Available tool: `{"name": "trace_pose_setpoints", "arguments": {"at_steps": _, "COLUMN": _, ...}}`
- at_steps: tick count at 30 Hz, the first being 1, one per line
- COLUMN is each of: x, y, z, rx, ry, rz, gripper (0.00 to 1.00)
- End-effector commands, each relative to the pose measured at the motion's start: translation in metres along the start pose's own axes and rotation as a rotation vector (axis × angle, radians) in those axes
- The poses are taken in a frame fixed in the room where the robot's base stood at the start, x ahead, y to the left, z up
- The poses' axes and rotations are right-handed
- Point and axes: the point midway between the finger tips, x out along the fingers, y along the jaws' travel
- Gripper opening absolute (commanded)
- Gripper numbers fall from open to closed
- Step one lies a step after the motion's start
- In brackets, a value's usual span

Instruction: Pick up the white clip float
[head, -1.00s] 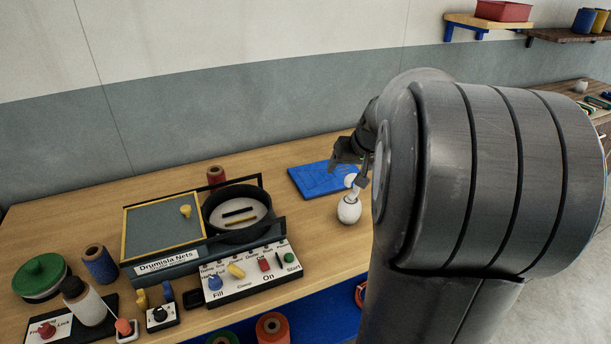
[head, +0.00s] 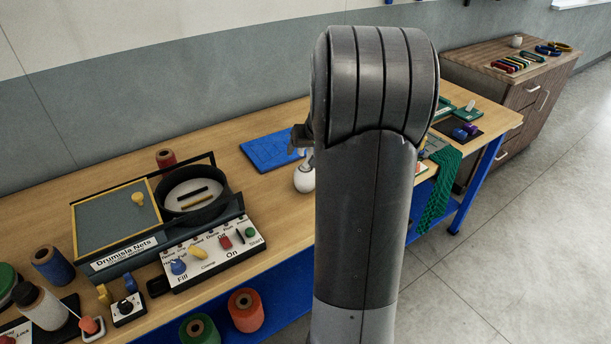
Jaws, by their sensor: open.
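Most of the gripper is hidden behind my arm. I cannot tell whether the fingers touch the float or lie around its top.
The blue mat (head: 270,152) lies beside the float. A machine with a black round pan (head: 222,206) and a switch panel (head: 208,256) stands left. A red spool (head: 166,158) stands behind it.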

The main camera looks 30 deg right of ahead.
Motion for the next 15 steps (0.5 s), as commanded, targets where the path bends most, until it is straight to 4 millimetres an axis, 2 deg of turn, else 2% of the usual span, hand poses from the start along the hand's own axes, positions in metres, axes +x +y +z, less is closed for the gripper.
{"name": "trace_pose_setpoints", "arguments": {"at_steps": 3, "x": 0.018, "y": 0.0, "z": 0.002, "rx": 0.001, "ry": -0.002, "rz": -0.001, "gripper": 0.71}}
{"name": "trace_pose_setpoints", "arguments": {"at_steps": 6, "x": 0.025, "y": 0.0, "z": 0.001, "rx": 0.001, "ry": 0.0, "rz": 0.0, "gripper": 0.71}}
{"name": "trace_pose_setpoints", "arguments": {"at_steps": 12, "x": 0.025, "y": 0.0, "z": 0.001, "rx": 0.0, "ry": 0.001, "rz": 0.0, "gripper": 0.71}}
{"name": "trace_pose_setpoints", "arguments": {"at_steps": 15, "x": 0.025, "y": 0.0, "z": 0.001, "rx": 0.0, "ry": 0.001, "rz": 0.0, "gripper": 0.63}}
